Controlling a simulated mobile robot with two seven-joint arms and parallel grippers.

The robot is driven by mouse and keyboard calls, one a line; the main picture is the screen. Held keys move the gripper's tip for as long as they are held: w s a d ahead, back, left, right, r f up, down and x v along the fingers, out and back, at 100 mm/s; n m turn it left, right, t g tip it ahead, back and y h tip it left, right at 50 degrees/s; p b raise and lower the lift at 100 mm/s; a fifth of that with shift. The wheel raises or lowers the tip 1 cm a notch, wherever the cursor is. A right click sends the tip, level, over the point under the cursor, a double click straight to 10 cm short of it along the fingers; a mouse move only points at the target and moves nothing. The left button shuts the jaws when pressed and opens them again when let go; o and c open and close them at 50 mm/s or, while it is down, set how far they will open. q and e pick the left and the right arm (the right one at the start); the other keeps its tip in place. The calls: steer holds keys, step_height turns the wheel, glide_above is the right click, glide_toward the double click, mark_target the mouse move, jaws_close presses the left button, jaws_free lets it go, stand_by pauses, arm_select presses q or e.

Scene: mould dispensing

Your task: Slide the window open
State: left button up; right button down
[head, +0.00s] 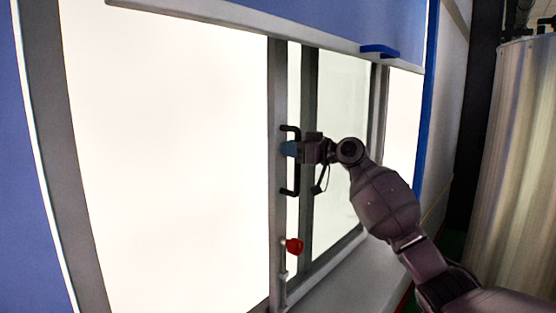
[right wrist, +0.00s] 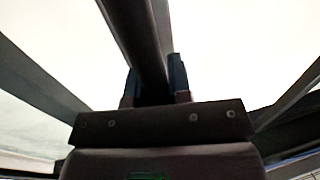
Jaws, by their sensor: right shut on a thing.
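The sliding window (head: 170,150) has bright panes in grey frames. A black bar handle (head: 291,190) is fixed upright on the grey frame post (head: 277,110) near the middle. My right gripper (head: 289,149) is at the upper part of this handle, shut on it. In the right wrist view the dark handle bar (right wrist: 138,40) runs between the two blue fingertips (right wrist: 158,75). There is a narrow bright gap between the handle post and the grey post to its right (head: 309,110). My left gripper is in neither view.
A red knob (head: 294,246) sits low on the post, below the handle. A white rail with a blue clip (head: 380,50) crosses above the window. A grey sill (head: 340,275) lies below, and a large metal cylinder (head: 515,160) stands at right.

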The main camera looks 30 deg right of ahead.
arm_select(q)
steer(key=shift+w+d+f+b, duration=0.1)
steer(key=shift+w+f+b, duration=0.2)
steer(key=shift+b, duration=0.05)
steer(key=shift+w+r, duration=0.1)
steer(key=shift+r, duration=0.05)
arm_select(e)
steer(key=shift+w+d+r, duration=0.1)
steer(key=shift+w+d, duration=0.1)
steer(key=shift+d, duration=0.45)
steer(key=shift+w+d+r, duration=0.1)
steer(key=shift+w+d, duration=0.1)
steer(key=shift+d, duration=0.4)
steer(key=c, duration=1.1)
jaws_free()
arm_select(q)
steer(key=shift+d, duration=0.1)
arm_select(e)
steer(key=shift+o, duration=0.2)
steer(key=shift+f, duration=0.1)
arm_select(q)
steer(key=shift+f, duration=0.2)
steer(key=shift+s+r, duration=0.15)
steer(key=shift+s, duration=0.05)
arm_select(e)
steer(key=v, duration=1)
steer(key=shift+s+d, duration=0.2)
steer(key=shift+s, duration=0.15)
